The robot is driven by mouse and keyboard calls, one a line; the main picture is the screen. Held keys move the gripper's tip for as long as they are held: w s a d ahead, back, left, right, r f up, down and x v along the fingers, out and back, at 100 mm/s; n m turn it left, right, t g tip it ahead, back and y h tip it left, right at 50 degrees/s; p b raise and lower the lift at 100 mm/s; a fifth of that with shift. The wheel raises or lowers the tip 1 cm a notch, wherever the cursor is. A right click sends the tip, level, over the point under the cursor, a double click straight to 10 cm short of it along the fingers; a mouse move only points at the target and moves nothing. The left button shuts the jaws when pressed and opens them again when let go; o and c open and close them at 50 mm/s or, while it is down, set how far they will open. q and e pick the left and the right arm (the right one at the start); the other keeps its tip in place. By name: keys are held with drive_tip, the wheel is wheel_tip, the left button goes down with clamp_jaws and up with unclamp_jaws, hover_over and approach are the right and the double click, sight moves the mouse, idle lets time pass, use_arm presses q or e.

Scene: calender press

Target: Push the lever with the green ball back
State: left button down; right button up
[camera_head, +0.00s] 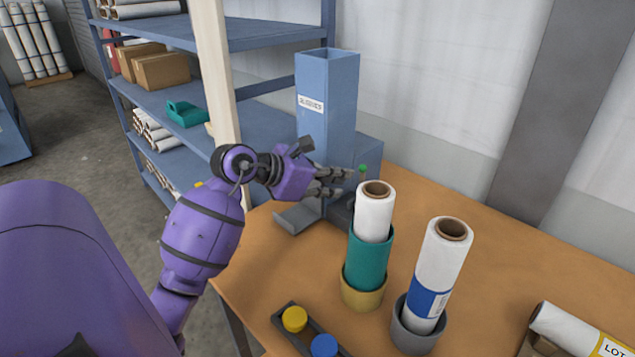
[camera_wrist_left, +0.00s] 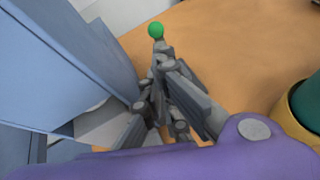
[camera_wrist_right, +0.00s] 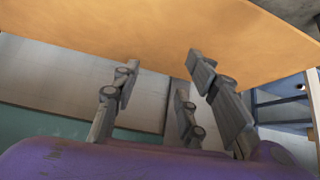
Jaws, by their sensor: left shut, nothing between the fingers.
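The lever's green ball (camera_head: 362,168) shows just past the fingertips of my left gripper (camera_head: 343,177) in the head view, in front of the blue dispenser column (camera_head: 328,105). In the left wrist view the green ball (camera_wrist_left: 156,30) stands at the tips of my left gripper (camera_wrist_left: 160,62). The gripper is shut with nothing in it. I cannot tell whether it touches the lever. The lever's shaft is mostly hidden behind the fingers. My right gripper (camera_wrist_right: 165,75) shows only in the right wrist view, with its fingers spread and empty, near the table's underside or edge.
A white roll in a green sleeve (camera_head: 370,255) and a white roll with a blue band (camera_head: 436,275) stand upright right of my left gripper. A tray with a yellow knob (camera_head: 294,319) and a blue knob (camera_head: 324,346) lies in front. Bare tabletop (camera_head: 520,255) extends right.

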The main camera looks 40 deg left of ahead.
use_arm(q)
drive_tip(key=shift+w+d, duration=0.2)
drive_tip(key=shift+w, duration=0.15)
use_arm(e)
drive_tip(key=shift+s, duration=0.1)
drive_tip(key=shift+s, duration=0.1)
use_arm(q)
drive_tip(key=shift+r, duration=0.1)
